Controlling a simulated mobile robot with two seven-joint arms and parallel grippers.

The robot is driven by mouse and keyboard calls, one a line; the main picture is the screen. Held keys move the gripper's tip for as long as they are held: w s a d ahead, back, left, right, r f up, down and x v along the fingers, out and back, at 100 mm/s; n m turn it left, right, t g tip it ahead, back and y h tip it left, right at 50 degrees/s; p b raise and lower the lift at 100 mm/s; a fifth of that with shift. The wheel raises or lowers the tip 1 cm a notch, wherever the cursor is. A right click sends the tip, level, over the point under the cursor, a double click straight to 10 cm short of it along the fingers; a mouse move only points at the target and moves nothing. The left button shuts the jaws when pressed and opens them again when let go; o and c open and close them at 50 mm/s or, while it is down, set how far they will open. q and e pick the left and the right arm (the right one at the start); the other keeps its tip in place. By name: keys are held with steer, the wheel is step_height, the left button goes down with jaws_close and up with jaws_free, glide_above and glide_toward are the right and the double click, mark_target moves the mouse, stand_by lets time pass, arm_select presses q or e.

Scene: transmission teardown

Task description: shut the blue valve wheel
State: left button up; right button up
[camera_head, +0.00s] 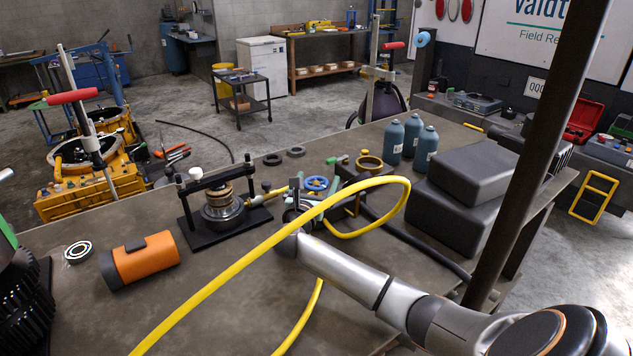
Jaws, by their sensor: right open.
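The blue valve wheel (316,184) sits on a small pipe fitting on the workbench, just right of the black press frame. My right arm reaches in from the lower right. Its gripper (305,199) is open just in front of the wheel and below it in the picture. The yellow hose passes in front of the gripper and hides part of it. I cannot tell whether a finger touches the wheel. My left gripper is not in view.
The yellow hose (238,279) loops across the bench over my right arm. A black press frame (228,224) stands left of the wheel, and a brass ring (369,163) and blue bottles (394,143) stand right. Black cases (461,174) and an orange cylinder (146,261) flank the work area.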

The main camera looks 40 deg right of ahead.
steer(key=c, duration=1.2)
